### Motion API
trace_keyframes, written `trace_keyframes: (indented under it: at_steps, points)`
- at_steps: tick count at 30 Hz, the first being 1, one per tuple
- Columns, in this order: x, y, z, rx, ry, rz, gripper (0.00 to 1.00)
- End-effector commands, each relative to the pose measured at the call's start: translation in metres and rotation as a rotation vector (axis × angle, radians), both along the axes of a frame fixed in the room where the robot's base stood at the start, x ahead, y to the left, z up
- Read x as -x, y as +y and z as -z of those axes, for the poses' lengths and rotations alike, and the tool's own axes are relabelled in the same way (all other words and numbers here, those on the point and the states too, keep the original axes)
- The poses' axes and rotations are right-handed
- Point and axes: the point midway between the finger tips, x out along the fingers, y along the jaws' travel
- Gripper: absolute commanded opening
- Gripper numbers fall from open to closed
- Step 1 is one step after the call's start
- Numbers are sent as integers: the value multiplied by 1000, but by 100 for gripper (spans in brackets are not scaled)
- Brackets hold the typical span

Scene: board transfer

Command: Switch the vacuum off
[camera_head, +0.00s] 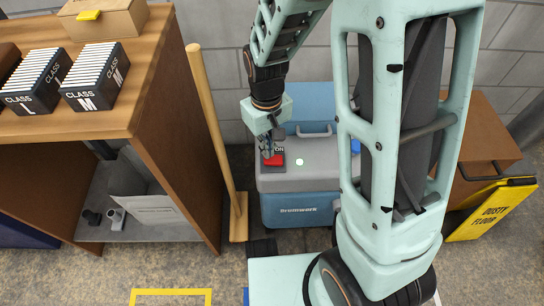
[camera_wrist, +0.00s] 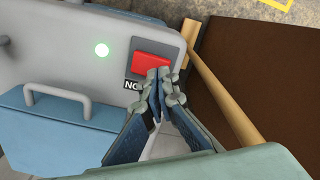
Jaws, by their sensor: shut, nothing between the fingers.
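The vacuum (camera_head: 292,205) is a blue and grey box on the floor against the wall, with "Drumwerk" on its front. My gripper (camera_head: 267,153) is shut and empty, pointing down at the switch. In the wrist view its fingertips (camera_wrist: 161,75) overlap the switch's lower right edge; I cannot tell whether they touch it.
A wooden shelf unit (camera_head: 165,130) with class-labelled boxes stands at the left. A wooden pole (camera_head: 210,115) leans beside the vacuum. A yellow "Dusty floor" sign (camera_head: 490,211) and a brown box (camera_head: 485,135) are at the right. A yellow outline (camera_head: 170,292) marks the floor in front.

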Motion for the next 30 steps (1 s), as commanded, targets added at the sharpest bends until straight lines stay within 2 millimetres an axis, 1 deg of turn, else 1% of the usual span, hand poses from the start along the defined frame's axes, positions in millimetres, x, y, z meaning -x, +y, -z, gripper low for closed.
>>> trace_keyframes:
  at_steps: [30]
  points:
    - [0, 0, 16, 0, 0, 0, 0]
